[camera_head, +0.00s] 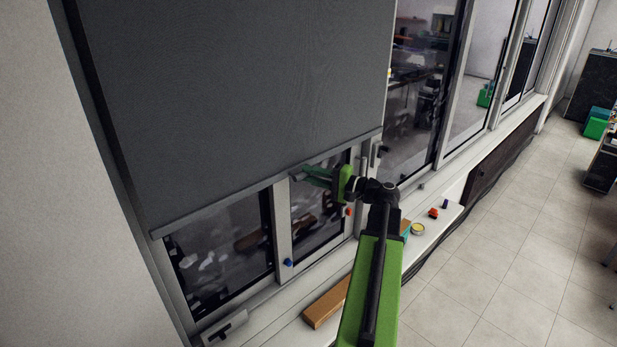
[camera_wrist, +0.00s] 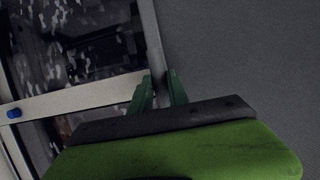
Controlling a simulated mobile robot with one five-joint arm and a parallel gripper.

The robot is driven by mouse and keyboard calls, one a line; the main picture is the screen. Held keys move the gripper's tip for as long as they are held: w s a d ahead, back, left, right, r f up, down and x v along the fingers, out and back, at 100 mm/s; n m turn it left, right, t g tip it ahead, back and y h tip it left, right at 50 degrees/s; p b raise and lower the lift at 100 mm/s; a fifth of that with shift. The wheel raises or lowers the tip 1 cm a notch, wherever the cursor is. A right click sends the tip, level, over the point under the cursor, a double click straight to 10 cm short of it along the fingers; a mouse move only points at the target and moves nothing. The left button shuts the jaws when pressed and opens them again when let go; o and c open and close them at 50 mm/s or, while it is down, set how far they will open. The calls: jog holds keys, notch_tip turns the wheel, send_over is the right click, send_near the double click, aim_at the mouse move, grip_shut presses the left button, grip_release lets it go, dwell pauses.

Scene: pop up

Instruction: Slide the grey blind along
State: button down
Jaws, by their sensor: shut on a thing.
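The grey blind (camera_head: 235,95) hangs over the upper part of the window at the left and middle of the head view. Its straight bottom bar (camera_head: 225,203) runs slantwise across the glass, with bare window below. My gripper (camera_head: 308,174) is at the bar, toward its right end. In the wrist view, the blind's cloth (camera_wrist: 240,60) fills the right side. The bar (camera_wrist: 150,45) runs down between the two green fingers of my gripper (camera_wrist: 160,92), which is shut on it. The grip point itself is partly hidden by the fingers.
Below the window is a white sill with a brown block (camera_head: 326,303), a yellow-topped round item (camera_head: 417,229) and a small red item (camera_head: 433,213). Window handles (camera_head: 377,152) stick out near my gripper. A tiled floor (camera_head: 500,240) lies open at the right.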

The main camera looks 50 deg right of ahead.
jog(key=shift+r+p, duration=1.95)
jog(key=shift+r, duration=0.35)
jog(key=c, duration=1.2)
grip_release()
jog(key=shift+f, duration=0.2)
jog(key=v, duration=1.7)
jog(key=shift+s, duration=0.3)
